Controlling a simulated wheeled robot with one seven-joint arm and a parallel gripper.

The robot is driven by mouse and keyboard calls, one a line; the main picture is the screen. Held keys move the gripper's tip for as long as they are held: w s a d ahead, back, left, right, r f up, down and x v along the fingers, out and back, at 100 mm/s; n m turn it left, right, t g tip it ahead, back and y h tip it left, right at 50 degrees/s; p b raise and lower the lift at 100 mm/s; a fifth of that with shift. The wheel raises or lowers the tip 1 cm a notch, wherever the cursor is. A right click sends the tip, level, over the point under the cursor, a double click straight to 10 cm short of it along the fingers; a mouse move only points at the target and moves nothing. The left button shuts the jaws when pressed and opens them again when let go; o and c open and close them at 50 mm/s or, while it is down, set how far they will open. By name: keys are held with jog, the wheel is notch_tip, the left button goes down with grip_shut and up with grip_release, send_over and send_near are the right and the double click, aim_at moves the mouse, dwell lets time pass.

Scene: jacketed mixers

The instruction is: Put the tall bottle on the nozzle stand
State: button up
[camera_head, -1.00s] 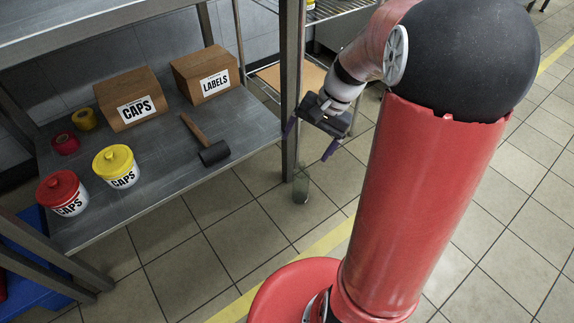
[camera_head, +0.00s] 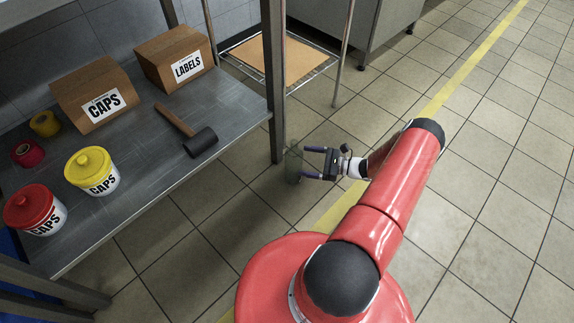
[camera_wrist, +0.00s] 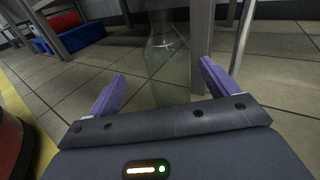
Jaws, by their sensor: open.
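A clear, tall bottle (camera_head: 293,165) stands upright on the floor near the table leg. It also shows in the wrist view (camera_wrist: 168,62), see-through and straight ahead. My gripper (camera_head: 303,163) is low and level, pointing left at the bottle. Its two purple fingers are spread wide, with the bottle at or just beyond the tips; I cannot tell how far it is between them. In the wrist view my gripper (camera_wrist: 161,72) holds nothing. I cannot make out a nozzle stand in either view.
A metal table (camera_head: 150,165) at left holds a CAPS box (camera_head: 92,94), a LABELS box (camera_head: 175,57), a mallet (camera_head: 200,143), red and yellow tubs and tape rolls. Its leg (camera_head: 276,110) stands close behind the bottle. A wire shelf (camera_head: 282,57) is behind. Floor at right is clear.

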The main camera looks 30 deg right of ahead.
aim_at(289, 157)
jog(key=shift+m+t+h, duration=0.3)
jog(key=shift+m+t, duration=0.4)
jog(key=shift+m, duration=0.1)
jog(key=w+a, duration=0.1)
jog(key=w, duration=0.1)
jog(key=w+a+f, duration=0.1)
jog(key=a, duration=0.1)
jog(key=w+a+f, duration=0.1)
jog(key=w+a, duration=0.1)
jog(key=shift+w+a, duration=0.15)
jog(key=shift+w, duration=0.2)
jog(key=c, duration=1.4)
jog(key=shift+r, duration=0.15)
